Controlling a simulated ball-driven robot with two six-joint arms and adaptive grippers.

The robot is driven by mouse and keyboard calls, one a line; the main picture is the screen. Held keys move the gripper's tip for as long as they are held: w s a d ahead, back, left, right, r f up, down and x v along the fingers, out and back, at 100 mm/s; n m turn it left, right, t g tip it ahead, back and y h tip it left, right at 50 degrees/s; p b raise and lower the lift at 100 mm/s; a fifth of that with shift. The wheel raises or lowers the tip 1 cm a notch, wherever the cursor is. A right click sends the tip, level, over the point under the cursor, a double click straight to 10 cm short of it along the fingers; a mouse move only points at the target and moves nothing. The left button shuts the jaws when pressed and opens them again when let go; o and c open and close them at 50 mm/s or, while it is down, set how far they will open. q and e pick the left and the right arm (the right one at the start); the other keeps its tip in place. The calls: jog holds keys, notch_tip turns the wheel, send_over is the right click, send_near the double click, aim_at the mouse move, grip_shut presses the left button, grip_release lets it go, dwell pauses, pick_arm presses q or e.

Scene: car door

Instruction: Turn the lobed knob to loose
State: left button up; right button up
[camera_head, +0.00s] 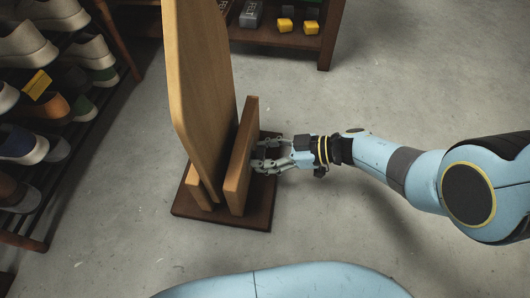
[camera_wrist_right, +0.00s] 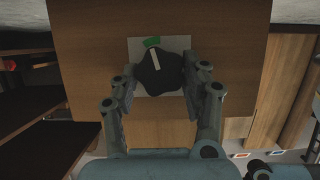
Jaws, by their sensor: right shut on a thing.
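The lobed knob (camera_wrist_right: 160,76) is dark and sits on a pale square plate (camera_wrist_right: 142,48) on a wooden panel (camera_wrist_right: 90,45), seen in the right wrist view. A light pointer line on the knob points up, slightly left, toward a green mark (camera_wrist_right: 152,42) on the plate. My right gripper (camera_wrist_right: 157,88) is shut on the knob, with one finger on each side of it. In the head view, my right gripper (camera_head: 257,155) reaches the right face of the upright panel (camera_head: 240,155), and the knob itself cannot be made out there. My left gripper is not in view.
A tall wooden board (camera_head: 200,85) stands beside the panel on a dark brown base (camera_head: 245,217). A shoe rack (camera_head: 30,240) with several shoes is at the left. A low shelf (camera_head: 285,38) with yellow blocks stands at the back. The floor around the base is clear.

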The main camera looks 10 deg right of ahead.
jog(key=shift+s+f+n+t+h, duration=0.1)
jog(key=shift+s+n+t+h, duration=0.05)
jog(key=shift+n+t, duration=0.85)
jog(key=shift+s+f+n+t+h, duration=0.15)
jog(key=shift+n+t, duration=0.45)
jog(key=shift+n, duration=0.7)
jog(key=shift+r, duration=0.1)
jog(key=o, duration=1.2)
jog(key=shift+c, duration=0.2)
jog(key=v, duration=1.2)
